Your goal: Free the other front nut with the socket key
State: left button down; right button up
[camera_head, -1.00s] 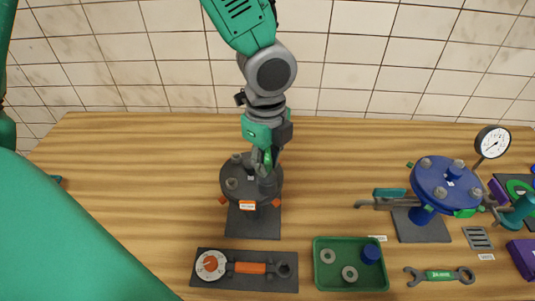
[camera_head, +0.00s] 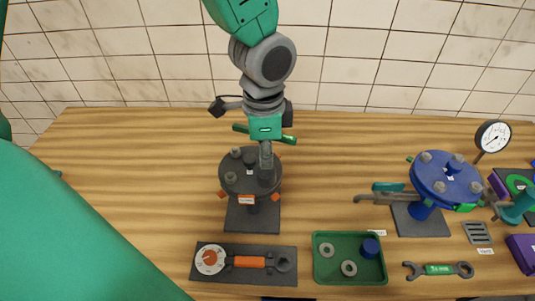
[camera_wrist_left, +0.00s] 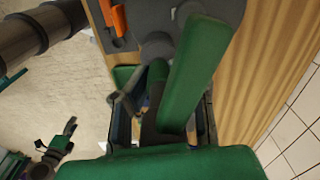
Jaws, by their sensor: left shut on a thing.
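The dark round flange (camera_head: 243,185) stands on a dark base plate at the middle left of the head view. One nut (camera_head: 231,178) shows at its front left and another (camera_head: 236,152) at its back left. My left gripper (camera_head: 265,133) is above the flange, shut on the socket key (camera_head: 266,160). The key's shaft stands upright, its lower end on the flange's right side; it hides what is under it. The green bar (camera_head: 287,139) lies crosswise at the gripper; it fills the middle of the left wrist view (camera_wrist_left: 195,75).
A green tray (camera_head: 318,275) holds two grey rings and a blue cap. A dial wrench (camera_head: 250,263) lies on a dark mat, and a green-marked spanner (camera_head: 438,269) lies at the front right. The blue flange (camera_head: 447,190) and gauge (camera_head: 493,137) stand right. Bare wood lies left.

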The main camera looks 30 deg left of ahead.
pick_arm(q)
jog(key=shift+r, duration=0.25)
jog(key=shift+r, duration=1.6)
jog(key=shift+s, duration=0.1)
